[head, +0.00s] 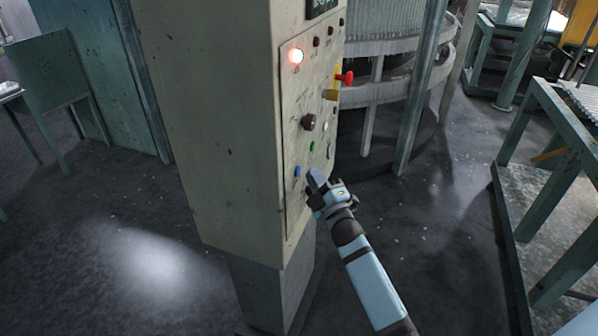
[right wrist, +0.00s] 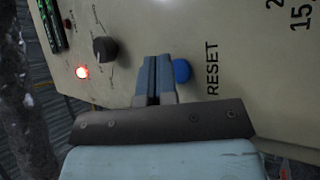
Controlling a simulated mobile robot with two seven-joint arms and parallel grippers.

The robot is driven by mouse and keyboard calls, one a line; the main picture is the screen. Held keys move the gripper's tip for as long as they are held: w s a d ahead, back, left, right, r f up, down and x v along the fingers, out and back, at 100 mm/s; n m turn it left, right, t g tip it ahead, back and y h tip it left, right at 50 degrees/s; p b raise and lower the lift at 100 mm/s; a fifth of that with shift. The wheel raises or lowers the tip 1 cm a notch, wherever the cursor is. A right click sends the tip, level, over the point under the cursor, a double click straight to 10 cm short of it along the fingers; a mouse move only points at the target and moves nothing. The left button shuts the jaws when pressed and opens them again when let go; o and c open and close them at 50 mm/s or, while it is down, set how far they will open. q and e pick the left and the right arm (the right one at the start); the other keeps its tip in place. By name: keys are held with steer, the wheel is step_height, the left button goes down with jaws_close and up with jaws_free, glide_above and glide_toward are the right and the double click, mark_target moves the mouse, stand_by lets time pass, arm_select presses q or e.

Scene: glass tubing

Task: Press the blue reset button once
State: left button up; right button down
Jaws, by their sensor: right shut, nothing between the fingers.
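The blue reset button (head: 297,171) sits low on the front panel of a beige control cabinet (head: 225,130). In the right wrist view the blue button (right wrist: 182,72) shows just right of my fingers, beside the printed word RESET. My right gripper (head: 315,179) is shut and empty, its fingers pointing at the panel close to the button. In the right wrist view its fingertips (right wrist: 158,62) lie beside the button in the picture; I cannot tell whether they touch the panel. My left gripper is out of view.
Above the button are a green button (head: 312,146), a dark knob (head: 308,122), a yellow part (head: 331,94), a red knob (head: 346,77) and a glowing red lamp (head: 296,56). A green metal frame (head: 545,120) stands at the right. Open floor lies between.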

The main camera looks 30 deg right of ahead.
stand_by(0.6)
steer(key=shift+w+a, duration=0.3)
steer(key=shift+w, duration=0.05)
steer(key=shift+w+a+b, duration=0.2)
steer(key=shift+w+b, duration=0.05)
steer(key=shift+b, duration=0.05)
stand_by(0.6)
stand_by(0.3)
steer(key=shift+s+d, duration=0.5)
steer(key=shift+s, duration=0.1)
steer(key=s+d+p, duration=0.1)
steer(key=s+d, duration=0.2)
steer(key=shift+s+d, duration=0.1)
steer(key=shift+s, duration=0.3)
steer(key=shift+p, duration=0.3)
stand_by(0.5)
